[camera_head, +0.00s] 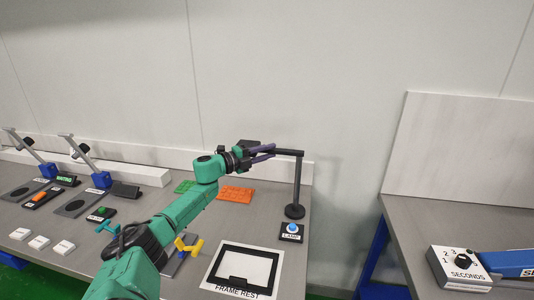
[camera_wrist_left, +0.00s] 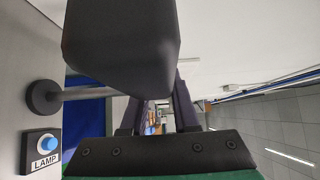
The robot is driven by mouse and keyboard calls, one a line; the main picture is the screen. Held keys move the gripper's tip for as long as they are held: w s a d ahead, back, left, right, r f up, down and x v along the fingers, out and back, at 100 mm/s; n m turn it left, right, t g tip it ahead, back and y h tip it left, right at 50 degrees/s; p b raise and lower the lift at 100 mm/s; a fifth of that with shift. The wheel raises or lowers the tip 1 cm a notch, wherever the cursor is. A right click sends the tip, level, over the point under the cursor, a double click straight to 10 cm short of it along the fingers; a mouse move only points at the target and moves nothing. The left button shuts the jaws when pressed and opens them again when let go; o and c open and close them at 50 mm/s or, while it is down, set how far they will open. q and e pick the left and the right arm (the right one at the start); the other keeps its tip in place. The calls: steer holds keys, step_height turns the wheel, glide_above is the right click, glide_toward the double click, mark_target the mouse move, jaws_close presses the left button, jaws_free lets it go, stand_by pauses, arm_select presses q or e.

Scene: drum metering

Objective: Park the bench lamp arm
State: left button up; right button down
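The bench lamp has a round black base and post (camera_head: 297,190) near the bench's right end. Its dark arm (camera_head: 289,152) reaches left from the post top towards my left gripper (camera_head: 274,151). My left gripper's two dark fingers are apart, at the arm's left part; I cannot tell whether they touch it. In the left wrist view, a large dark block (camera_wrist_left: 120,45) fills the upper middle, hiding much of the lamp; the fingers show apart below it. The lamp base (camera_wrist_left: 42,97) shows at the left. A blue button on a box marked LAMP (camera_head: 291,230) sits in front of the base.
A white panel marked FRAME REST (camera_head: 213,282) holds a black frame at the bench front. Orange (camera_head: 235,194) and green blocks lie behind my forearm. Two stands with tilted arms (camera_head: 85,155) are at left. A gap separates the right bench, which holds a SECONDS dial box (camera_head: 460,268).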

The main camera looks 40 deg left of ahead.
arm_select(q)
steer(key=shift+o, duration=0.8)
steer(key=shift+a+r+y, duration=0.3)
steer(key=shift+a+r, duration=0.05)
steer(key=shift+r, duration=0.4)
steer(key=shift+w+f, duration=0.2)
steer(key=shift+f, duration=0.15)
